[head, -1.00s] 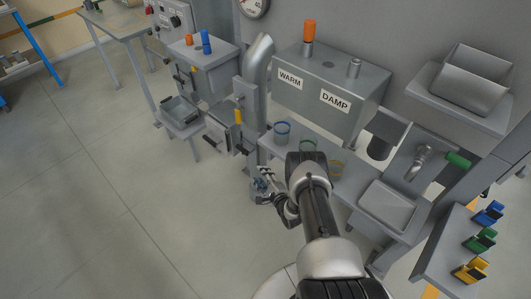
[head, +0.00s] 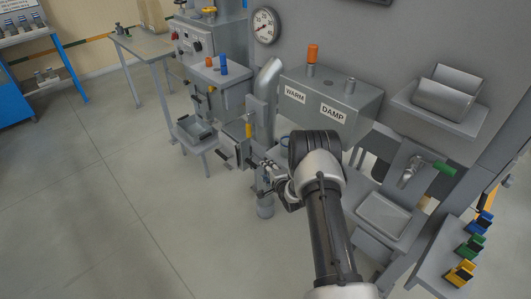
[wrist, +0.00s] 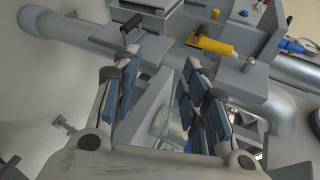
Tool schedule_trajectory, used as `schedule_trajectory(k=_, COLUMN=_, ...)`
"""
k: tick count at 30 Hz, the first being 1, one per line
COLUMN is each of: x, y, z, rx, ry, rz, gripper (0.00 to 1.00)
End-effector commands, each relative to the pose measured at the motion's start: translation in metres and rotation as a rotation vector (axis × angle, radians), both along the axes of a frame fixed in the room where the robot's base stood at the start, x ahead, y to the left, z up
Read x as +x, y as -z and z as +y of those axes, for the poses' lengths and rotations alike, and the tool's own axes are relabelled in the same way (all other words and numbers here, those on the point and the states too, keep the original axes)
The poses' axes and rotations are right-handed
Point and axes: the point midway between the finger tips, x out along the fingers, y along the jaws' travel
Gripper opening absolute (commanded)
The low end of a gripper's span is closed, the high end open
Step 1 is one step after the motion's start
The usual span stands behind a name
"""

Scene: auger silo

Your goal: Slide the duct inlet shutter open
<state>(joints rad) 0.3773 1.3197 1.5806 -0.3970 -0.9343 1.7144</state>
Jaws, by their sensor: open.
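The grey duct (head: 268,80) with its curved top stands left of the WARM/DAMP box; its pipe (wrist: 68,32) crosses the top of the wrist view. A yellow handle (head: 248,130) sits on the duct's left side; it also shows in the wrist view (wrist: 214,46) beside a grey plate (wrist: 228,72). A black handle (wrist: 131,24) stands on another grey plate to its left. I cannot tell for sure which plate is the inlet shutter. My gripper (head: 266,170) is beside the duct, below the yellow handle. Its blue-padded fingers (wrist: 155,85) are open and touch neither handle.
The WARM/DAMP box (head: 330,97) and a sink (head: 383,217) with a green-handled tap (head: 410,172) are to the right. A small tray stand (head: 195,133) and a control cabinet (head: 222,75) are to the left. The floor at left is clear.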

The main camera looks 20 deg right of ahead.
Motion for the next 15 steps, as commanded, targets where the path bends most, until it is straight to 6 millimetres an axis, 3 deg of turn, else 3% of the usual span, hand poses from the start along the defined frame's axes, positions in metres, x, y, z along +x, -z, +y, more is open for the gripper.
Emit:
schedule_trajectory(k=6, x=0.010, y=-0.047, z=0.002, rx=-0.112, ry=-0.033, rz=0.047, gripper=0.41)
schedule_trajectory(k=15, x=0.012, y=-0.093, z=0.007, rx=-0.231, ry=-0.072, rz=0.108, gripper=0.41)
